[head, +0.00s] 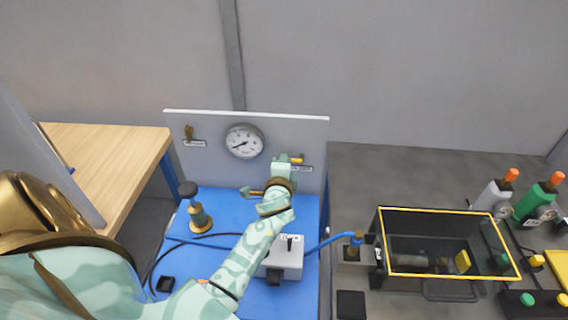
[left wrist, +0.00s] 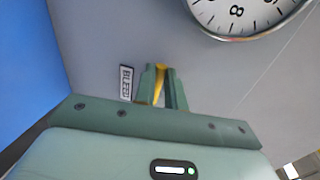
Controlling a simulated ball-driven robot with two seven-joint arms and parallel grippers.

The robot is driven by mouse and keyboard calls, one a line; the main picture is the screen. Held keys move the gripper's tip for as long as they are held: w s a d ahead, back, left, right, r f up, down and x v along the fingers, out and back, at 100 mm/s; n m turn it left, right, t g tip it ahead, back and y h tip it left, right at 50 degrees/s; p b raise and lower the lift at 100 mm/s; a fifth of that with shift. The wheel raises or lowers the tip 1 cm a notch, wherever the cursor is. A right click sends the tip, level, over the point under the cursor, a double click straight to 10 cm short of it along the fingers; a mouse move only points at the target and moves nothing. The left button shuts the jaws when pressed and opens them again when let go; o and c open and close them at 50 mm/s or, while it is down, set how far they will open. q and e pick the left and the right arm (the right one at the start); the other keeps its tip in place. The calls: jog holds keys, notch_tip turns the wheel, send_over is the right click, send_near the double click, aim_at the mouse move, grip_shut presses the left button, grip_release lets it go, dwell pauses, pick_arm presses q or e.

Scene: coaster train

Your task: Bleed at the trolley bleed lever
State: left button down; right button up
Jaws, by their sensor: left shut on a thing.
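The yellow bleed lever (head: 295,159) is on the right of the light grey panel on the blue trolley (head: 300,210). In the left wrist view the yellow lever (left wrist: 161,78) sits between the fingertips, beside the "BLEED" label (left wrist: 126,83). My left gripper (head: 284,164) is up against the panel and shut on this lever; its green fingers (left wrist: 161,88) hide much of it. A round pressure gauge (head: 244,141) is on the panel to the left; its needle points to the lower left. My right gripper is not in view.
A brass valve (head: 189,132) with a label is at the panel's left. A grey switch box (head: 284,258), a brass fitting with a black knob (head: 198,213) and hoses are on the trolley. A yellow-rimmed clear box (head: 447,272) and bottles (head: 538,196) stand right.

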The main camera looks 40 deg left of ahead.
pick_arm(q)
jog(key=shift+f, duration=0.2)
dwell(0.4)
jog(key=c, duration=1.5)
grip_release()
jog(key=shift+o, duration=0.2)
